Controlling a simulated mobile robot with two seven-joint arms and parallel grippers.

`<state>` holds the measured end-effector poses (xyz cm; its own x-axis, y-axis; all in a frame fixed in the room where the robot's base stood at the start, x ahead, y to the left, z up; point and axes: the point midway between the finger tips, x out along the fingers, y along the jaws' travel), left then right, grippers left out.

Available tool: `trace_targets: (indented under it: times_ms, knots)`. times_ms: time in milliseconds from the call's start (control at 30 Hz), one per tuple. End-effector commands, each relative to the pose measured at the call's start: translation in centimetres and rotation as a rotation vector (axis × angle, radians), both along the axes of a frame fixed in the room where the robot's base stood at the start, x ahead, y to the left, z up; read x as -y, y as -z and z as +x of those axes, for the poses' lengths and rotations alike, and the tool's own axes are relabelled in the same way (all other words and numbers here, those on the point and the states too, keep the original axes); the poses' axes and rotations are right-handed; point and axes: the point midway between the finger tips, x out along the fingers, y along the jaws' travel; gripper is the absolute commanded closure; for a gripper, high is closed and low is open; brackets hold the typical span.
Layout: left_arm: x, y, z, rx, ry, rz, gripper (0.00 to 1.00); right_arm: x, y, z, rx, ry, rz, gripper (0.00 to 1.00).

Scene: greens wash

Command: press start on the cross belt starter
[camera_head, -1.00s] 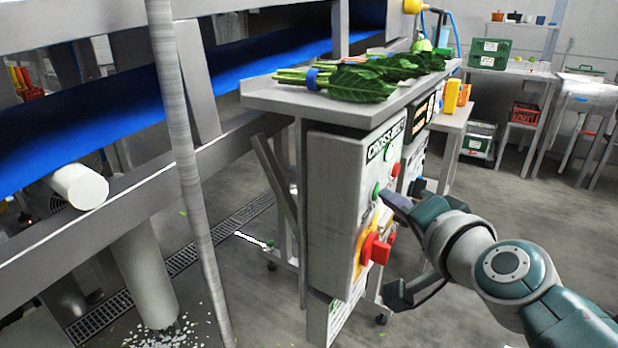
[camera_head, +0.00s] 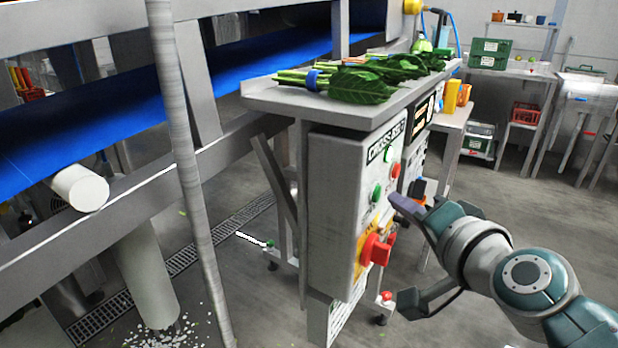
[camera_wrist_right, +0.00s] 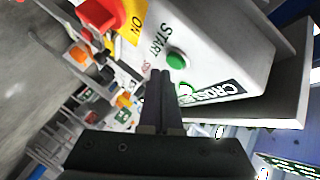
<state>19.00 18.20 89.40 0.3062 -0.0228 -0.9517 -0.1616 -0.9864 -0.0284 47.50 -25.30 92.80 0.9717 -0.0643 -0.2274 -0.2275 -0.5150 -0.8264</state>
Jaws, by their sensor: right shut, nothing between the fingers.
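The cross belt starter (camera_head: 332,205) is a grey box under the shelf, its label reading CROSS. On its face are a green start button (camera_head: 376,193), a red button (camera_head: 395,170), and a large red knob (camera_head: 375,250) on a yellow plate. My right gripper (camera_head: 398,203) is shut and empty, its fingertips a little to the right of the green button, apart from it. In the right wrist view the shut fingers (camera_wrist_right: 160,80) point at the panel, beside the green button (camera_wrist_right: 177,60) marked START. My left gripper is out of view.
Bunches of leafy greens (camera_head: 360,84) lie on the steel shelf (camera_head: 300,102) above the box. A blue conveyor belt (camera_head: 120,118) runs at the left behind a grey post (camera_head: 180,150). A second control box (camera_head: 414,160) stands behind.

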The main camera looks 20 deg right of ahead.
Motion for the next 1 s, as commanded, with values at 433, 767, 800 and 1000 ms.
trace_targets:
  times_ms: [433, 767, 800, 1000]
  knots:
    - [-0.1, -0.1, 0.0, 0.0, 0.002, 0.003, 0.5, 1.8, 0.0, -2.1, -0.001, 0.001, -0.003, 1.0]
    - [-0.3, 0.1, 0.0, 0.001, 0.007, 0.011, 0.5, 3.3, 0.0, -3.8, 0.001, 0.001, 0.0, 1.0]
    - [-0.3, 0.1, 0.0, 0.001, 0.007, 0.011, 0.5, 3.3, 0.0, -3.8, 0.001, 0.001, 0.001, 1.0]
    - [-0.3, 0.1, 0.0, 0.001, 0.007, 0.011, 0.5, 3.3, 0.0, -3.8, 0.001, 0.001, 0.001, 1.0]
